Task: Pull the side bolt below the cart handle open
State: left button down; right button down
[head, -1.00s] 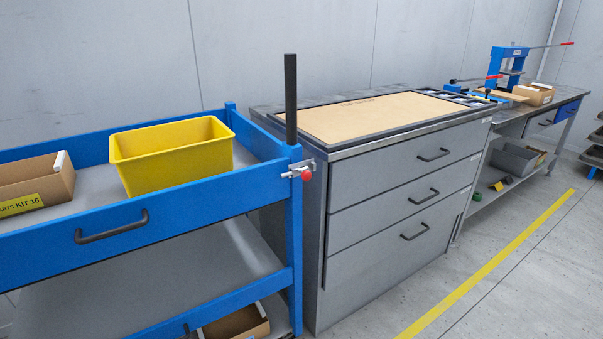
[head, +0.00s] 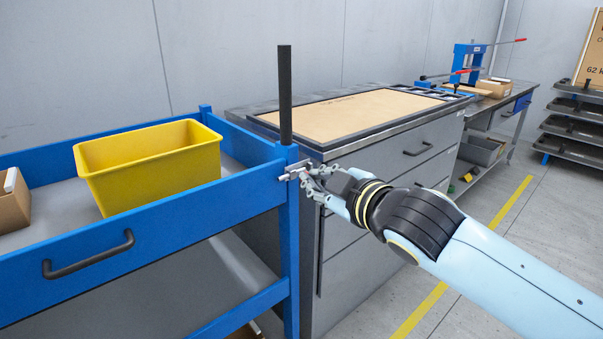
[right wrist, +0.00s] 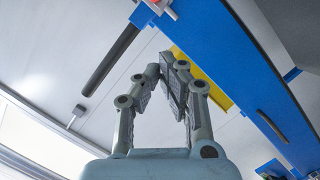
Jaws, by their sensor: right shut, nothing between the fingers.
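The side bolt (head: 292,172) is a small metal piece at the top of the blue cart's corner post, just below the black upright cart handle (head: 285,95). Its red knob is hidden behind my right gripper (head: 308,179) in the head view. The knob (right wrist: 171,9) shows at the top edge of the right wrist view, cut off by the frame. My right gripper is shut and empty, with its fingertips beside the bolt. In the right wrist view the fingertips (right wrist: 167,72) meet below the knob in the picture. I cannot tell whether they touch it. My left gripper is out of view.
A yellow bin (head: 150,165) and a cardboard box (head: 12,205) sit on the blue cart (head: 190,228). A grey drawer cabinet (head: 345,245) stands close behind the bolt. A workbench with a blue press (head: 468,65) is farther right. The floor at right is open.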

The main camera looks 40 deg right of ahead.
jog(key=r, duration=0.2)
jog(key=b, duration=0.1)
send_near(301, 170)
jog(key=w+a+r, duration=0.4)
jog(key=w+a, duration=0.1)
jog(key=d+f, duration=0.2)
jog(key=f, duration=0.1)
jog(key=shift+d, duration=0.3)
jog(key=d, duration=0.4)
jog(key=shift+w+d, duration=0.15)
jog(key=shift+d, duration=0.15)
jog(key=shift+r, duration=0.1)
